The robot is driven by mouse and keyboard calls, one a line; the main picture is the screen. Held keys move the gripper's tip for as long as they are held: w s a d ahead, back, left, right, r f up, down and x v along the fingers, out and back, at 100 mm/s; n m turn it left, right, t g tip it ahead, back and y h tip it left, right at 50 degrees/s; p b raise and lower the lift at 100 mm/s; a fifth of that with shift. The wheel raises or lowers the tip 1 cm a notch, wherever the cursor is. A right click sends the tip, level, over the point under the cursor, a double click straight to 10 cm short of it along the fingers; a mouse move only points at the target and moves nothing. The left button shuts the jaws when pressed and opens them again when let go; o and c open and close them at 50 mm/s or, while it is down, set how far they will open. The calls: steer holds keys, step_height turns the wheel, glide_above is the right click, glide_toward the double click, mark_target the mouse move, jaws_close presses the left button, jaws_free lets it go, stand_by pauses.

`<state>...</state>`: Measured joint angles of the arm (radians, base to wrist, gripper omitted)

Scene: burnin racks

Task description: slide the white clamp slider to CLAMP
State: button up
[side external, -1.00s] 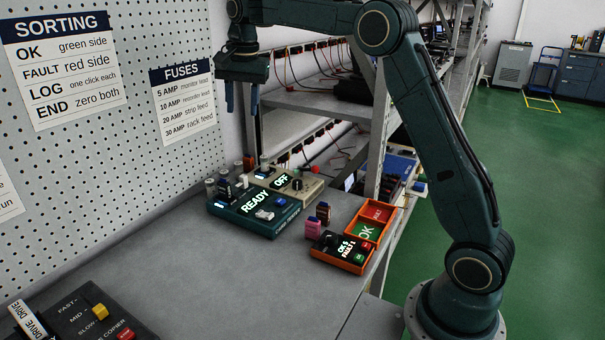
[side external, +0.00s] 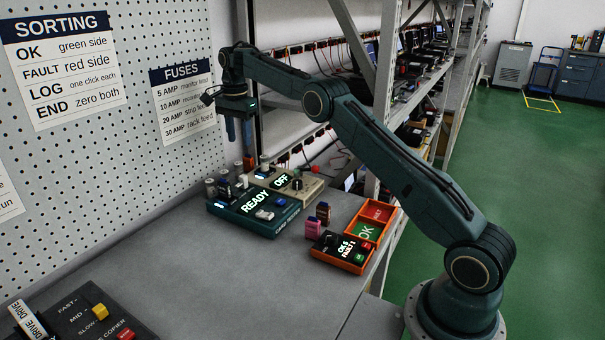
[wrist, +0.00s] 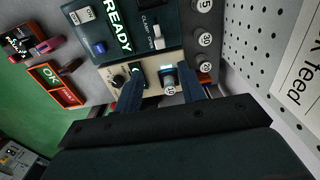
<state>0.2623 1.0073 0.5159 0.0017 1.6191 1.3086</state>
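The white clamp slider (wrist: 157,38) stands in a slot beside the CLAMP lettering on the teal READY box (wrist: 188,40). In the side view a small white knob, likely this slider (side external: 243,181), shows behind the READY display on the teal box (side external: 253,217). My gripper (side external: 240,145) points down above the back of the boxes. In the wrist view my gripper (wrist: 160,75) has its two fingers apart with nothing held. The slider lies beyond the fingertips in that view.
Upright numbered fuses (wrist: 205,39) stand along the slider side of the teal box. The beige OFF box (side external: 303,188) adjoins it. An orange-edged counter box (side external: 341,252) and red and green tray (side external: 387,213) stand right. The pegboard (side external: 150,150) borders the left.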

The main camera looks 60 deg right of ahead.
mark_target(243, 176)
steer(key=shift+f, duration=0.15)
steer(key=shift+f, duration=6.7)
steer(key=shift+a, duration=0.1)
jaws_close()
